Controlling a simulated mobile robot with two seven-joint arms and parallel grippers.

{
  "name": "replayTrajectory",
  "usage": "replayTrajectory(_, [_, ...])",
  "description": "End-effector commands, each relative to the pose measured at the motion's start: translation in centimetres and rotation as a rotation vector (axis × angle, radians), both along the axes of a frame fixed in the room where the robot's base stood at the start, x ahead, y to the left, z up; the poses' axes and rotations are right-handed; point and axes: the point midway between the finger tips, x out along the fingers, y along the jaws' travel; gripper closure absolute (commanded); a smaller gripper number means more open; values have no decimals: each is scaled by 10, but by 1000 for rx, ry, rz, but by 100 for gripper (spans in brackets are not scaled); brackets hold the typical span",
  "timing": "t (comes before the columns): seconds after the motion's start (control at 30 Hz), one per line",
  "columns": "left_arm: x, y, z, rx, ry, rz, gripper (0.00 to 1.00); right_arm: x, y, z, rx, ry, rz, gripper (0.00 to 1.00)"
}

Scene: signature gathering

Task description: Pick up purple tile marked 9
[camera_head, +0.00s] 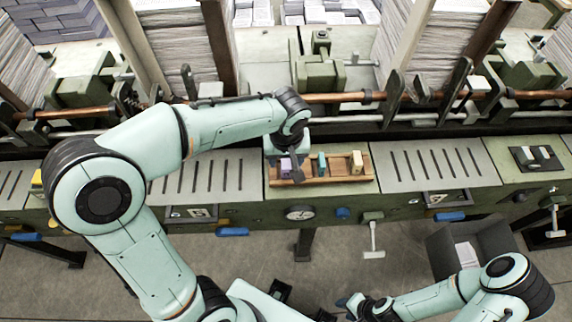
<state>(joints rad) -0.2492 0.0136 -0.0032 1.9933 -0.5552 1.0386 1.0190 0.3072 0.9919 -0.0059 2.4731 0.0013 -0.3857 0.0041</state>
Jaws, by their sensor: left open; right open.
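A purple tile (285,165) stands at the left end of a wooden tray (335,180) on the machine's front ledge. No number on it is legible at this size. My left gripper (284,168) points down over that end of the tray, open, with its fingers around or beside the purple tile. I cannot tell whether they touch it. The gripper and wrist partly hide the tile. My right gripper (350,304) is open and low at the bottom of the view, far from the tray.
A green tile (321,163) and a cream-yellow tile (357,161) stand further right in the tray. Slotted plates (437,165) flank it. A copper-coloured rod (335,98) and upright brackets run behind. A dark open bin (478,242) stands on the floor at right.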

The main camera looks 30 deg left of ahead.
Motion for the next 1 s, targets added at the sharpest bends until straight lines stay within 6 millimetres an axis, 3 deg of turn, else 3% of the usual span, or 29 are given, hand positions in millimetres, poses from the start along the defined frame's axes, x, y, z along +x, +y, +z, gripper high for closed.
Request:
replayTrajectory(0.27, [1, 1, -6, 0, 0, 0, 43, 0, 0, 0, 0, 0, 0, 57])
replayTrajectory(0.3, [1, 1, -6, 0, 0, 0, 49, 0, 0, 0, 0, 0, 0, 57])
replayTrajectory(0.47, [1, 1, -6, 0, 0, 0, 100, 0, 0, 0, 0, 0, 0, 57])
replayTrajectory(0.8, [1, 0, -3, 0, -1, 0, 100, 0, 0, 0, 0, 0, 0, 57])
replayTrajectory(1.0, [2, 0, 13, -2, -5, 0, 100, 2, 0, 3, 0, -2, 0, 57])
